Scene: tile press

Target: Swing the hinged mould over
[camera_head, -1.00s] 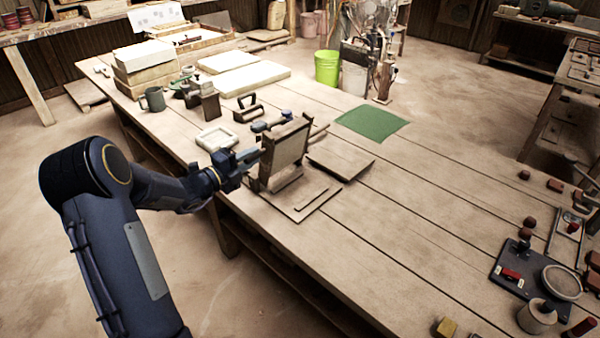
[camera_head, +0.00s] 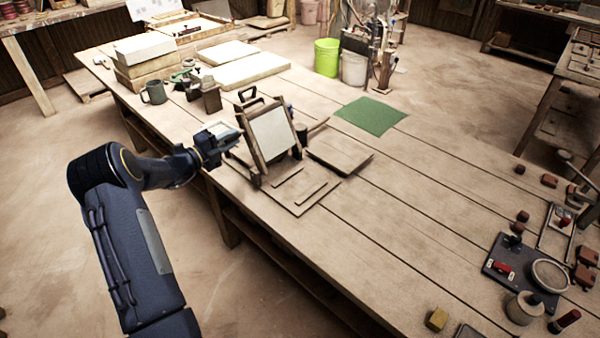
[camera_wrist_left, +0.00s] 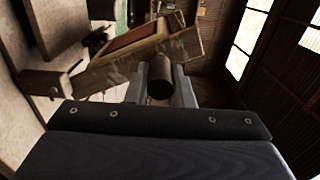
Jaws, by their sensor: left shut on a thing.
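The hinged mould (camera_head: 274,133) is a wooden frame with a pale panel. It stands raised over its wooden base board (camera_head: 305,205), leaning back to the left, its lower edge at the hinge side of the board. My left gripper (camera_head: 232,138) is at the frame's left side. In the left wrist view its fingers (camera_wrist_left: 160,88) are closed around a dark round handle (camera_wrist_left: 160,72), with the wooden frame (camera_wrist_left: 125,62) just beyond. The exact contact is small and partly hidden in the head view. My right gripper is out of view.
A flat wooden board (camera_head: 340,153) lies right of the mould, and a green mat (camera_head: 371,116) beyond it. Behind stand a mug (camera_head: 154,93), a block with a loop handle (camera_head: 247,95) and white slabs (camera_head: 246,68).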

